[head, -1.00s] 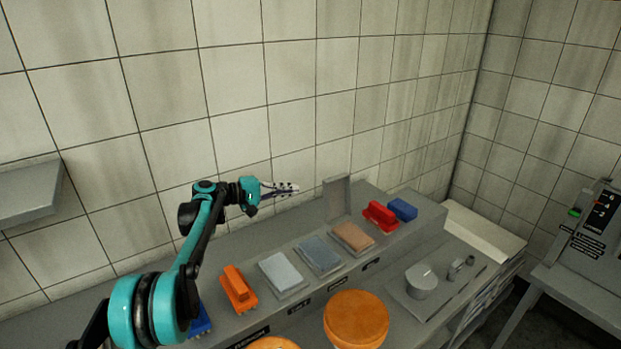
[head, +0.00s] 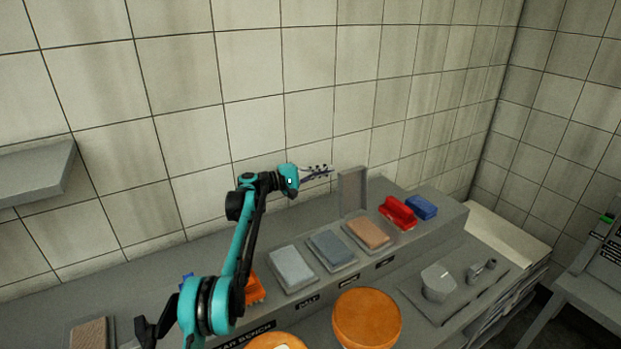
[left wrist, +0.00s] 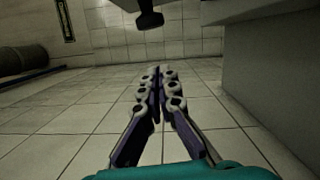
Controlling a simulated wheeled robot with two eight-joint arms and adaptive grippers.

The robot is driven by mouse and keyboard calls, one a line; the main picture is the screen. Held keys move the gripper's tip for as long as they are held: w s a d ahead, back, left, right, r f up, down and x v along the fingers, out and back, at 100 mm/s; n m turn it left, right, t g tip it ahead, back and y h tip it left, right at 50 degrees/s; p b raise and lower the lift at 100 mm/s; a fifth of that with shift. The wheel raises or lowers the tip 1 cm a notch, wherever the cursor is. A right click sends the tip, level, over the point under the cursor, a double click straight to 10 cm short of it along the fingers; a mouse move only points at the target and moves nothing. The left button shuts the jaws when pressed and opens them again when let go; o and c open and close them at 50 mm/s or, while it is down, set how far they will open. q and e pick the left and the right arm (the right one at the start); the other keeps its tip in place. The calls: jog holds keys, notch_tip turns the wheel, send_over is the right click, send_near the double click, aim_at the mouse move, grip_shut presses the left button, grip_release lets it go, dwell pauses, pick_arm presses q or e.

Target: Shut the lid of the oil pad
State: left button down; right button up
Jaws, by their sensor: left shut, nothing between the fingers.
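The tan-brown pad (head: 367,234) lies in a shallow tray on the raised ledge of the bench; I take it to be the oil pad, as it alone shows a lid. Its grey lid (head: 353,188) stands upright, open, at the back left of the tray. My left gripper (head: 329,171) is shut and empty, pointing right, and appears in the picture just left of the lid's top edge. Whether it touches cannot be told, but a small gap shows. In the left wrist view, the closed fingers (left wrist: 160,80) show over tiles, without the lid. My right gripper is not in view.
A grey-blue pad (head: 332,250) and a pale pad (head: 292,268) lie left of the tan one. A red block (head: 397,212) and a blue block (head: 421,207) stand right of it. An orange cheese wheel (head: 367,318) sits in front. The tiled wall rises behind.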

aim_at(348, 190)
pick_arm(q)
jog(key=s, duration=0.1)
jog(key=s+d+b, duration=0.1)
jog(key=s+d, duration=0.1)
jog(key=shift+s+d+r, duration=0.1)
jog(key=shift+r, duration=0.2)
dwell(0.3)
